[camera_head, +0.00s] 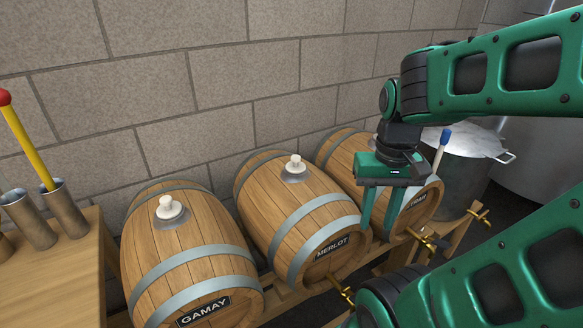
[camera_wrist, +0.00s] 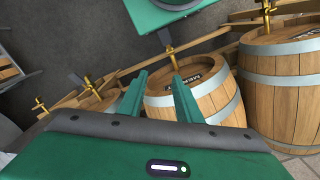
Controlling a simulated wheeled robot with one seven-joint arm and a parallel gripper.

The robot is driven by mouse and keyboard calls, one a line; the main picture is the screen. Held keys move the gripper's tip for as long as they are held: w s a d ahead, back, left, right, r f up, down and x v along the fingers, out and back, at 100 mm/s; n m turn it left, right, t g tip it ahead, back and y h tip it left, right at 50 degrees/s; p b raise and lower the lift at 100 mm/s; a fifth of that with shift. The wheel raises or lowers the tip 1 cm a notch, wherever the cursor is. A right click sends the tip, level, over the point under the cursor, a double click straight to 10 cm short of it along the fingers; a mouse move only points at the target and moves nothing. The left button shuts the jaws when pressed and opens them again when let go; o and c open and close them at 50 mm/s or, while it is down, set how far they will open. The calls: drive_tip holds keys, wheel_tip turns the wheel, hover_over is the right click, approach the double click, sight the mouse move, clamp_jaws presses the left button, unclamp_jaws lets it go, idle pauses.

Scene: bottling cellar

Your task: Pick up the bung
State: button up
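Two pale bungs show in the head view. One bung (camera_head: 169,207) sits upright on top of the GAMAY barrel (camera_head: 190,262), and the other bung (camera_head: 295,164) sits on top of the MERLOT barrel (camera_head: 300,205). A third barrel (camera_head: 345,150) is partly behind my gripper, and I see no bung on it. My gripper (camera_head: 377,226) points down in front of the third barrel, to the right of both bungs. In the wrist view my gripper (camera_wrist: 159,78) has its two fingers apart with nothing between them. No bung shows in the wrist view.
A wooden table (camera_head: 55,280) with metal cups (camera_head: 62,208) and a red-tipped yellow stick (camera_head: 28,145) stands at the left. A steel pot (camera_head: 465,165) is at the right. A brass tap (camera_head: 343,290) juts from the MERLOT barrel. A block wall (camera_head: 210,90) stands behind.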

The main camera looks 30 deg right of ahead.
drive_tip(key=o, duration=0.6)
drive_tip(key=shift+s+r, duration=0.2)
drive_tip(key=shift+c, duration=0.2)
drive_tip(key=o, duration=0.3)
drive_tip(key=w+r+n, duration=0.1)
drive_tip(key=w+r, duration=0.1)
drive_tip(key=w, duration=0.2)
drive_tip(key=w+r+n, duration=0.2)
drive_tip(key=w, duration=0.3)
drive_tip(key=w+r+n, duration=0.2)
drive_tip(key=w+r, duration=0.1)
drive_tip(key=w, duration=0.1)
drive_tip(key=shift+w+d, duration=0.15)
drive_tip(key=n, duration=0.6)
approach(296, 156)
drive_tip(key=shift+d+f, duration=0.1)
drive_tip(key=shift+f, duration=0.1)
wheel_tip(296, 156, down, 5)
drive_tip(key=shift+r, duration=0.1)
drive_tip(key=shift+a+f, duration=0.15)
drive_tip(key=shift+f, duration=1.15)
drive_tip(key=shift+a+f, duration=0.15)
drive_tip(key=shift+f, duration=1.15)
